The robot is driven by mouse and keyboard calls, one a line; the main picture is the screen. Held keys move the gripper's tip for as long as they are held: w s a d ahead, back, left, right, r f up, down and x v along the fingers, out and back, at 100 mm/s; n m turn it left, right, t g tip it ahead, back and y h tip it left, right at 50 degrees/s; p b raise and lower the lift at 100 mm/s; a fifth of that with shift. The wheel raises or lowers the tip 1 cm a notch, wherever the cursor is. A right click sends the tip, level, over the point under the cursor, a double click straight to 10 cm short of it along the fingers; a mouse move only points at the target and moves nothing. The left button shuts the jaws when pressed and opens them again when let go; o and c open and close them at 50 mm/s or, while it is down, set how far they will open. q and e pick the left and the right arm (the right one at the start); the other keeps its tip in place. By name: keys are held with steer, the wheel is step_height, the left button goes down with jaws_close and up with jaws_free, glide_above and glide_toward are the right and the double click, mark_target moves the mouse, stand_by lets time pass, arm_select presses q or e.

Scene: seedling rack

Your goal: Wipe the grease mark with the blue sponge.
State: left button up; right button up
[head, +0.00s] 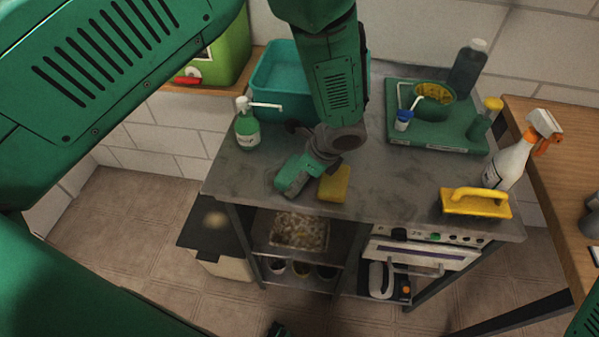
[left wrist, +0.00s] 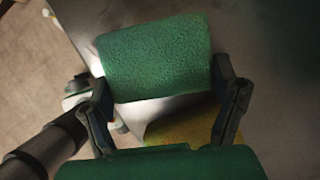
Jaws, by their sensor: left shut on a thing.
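My left gripper (head: 310,163) is low over the front of the grey worktop (head: 235,180). It is shut on a green sponge (head: 293,179), which shows between its fingers in the left wrist view (left wrist: 155,55). I see no sponge that looks blue. A yellow sponge (head: 334,184) lies on the worktop just right of the held one. I cannot tell whether the green sponge touches the top. Faint dark smudges (head: 378,182) mark the worktop right of the yellow sponge; I cannot tell which is the grease mark. My right gripper is not in view.
A soap bottle (head: 247,130) and a teal basin (head: 275,85) stand left. A green tray (head: 425,135) with containers, a dark bottle (head: 467,68), a spray bottle (head: 510,160) and a yellow-handled brush (head: 476,205) stand right. The worktop's front middle is free.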

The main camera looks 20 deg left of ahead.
mark_target(282, 171)
arm_select(q)
steer(key=shift+s+a+p, duration=0.2)
steer(key=shift+a, duration=0.55)
steer(key=shift+s+a+p, duration=0.15)
steer(key=shift+s+a, duration=0.05)
steer(key=shift+a, duration=0.5)
steer(key=shift+s+a, duration=0.2)
steer(key=shift+a, duration=0.75)
steer(key=shift+s+a+p, duration=0.15)
steer(key=shift+a+p, duration=0.1)
steer(key=shift+a, duration=0.5)
steer(key=shift+s+a+p, duration=0.15)
steer(key=shift+a+p, duration=0.05)
steer(key=shift+a, duration=0.55)
steer(key=shift+r, duration=0.15)
step_height(282, 171, up, 6)
steer(key=p, duration=0.5)
steer(key=shift+r+p, duration=0.8)
steer(key=shift+r, duration=0.65)
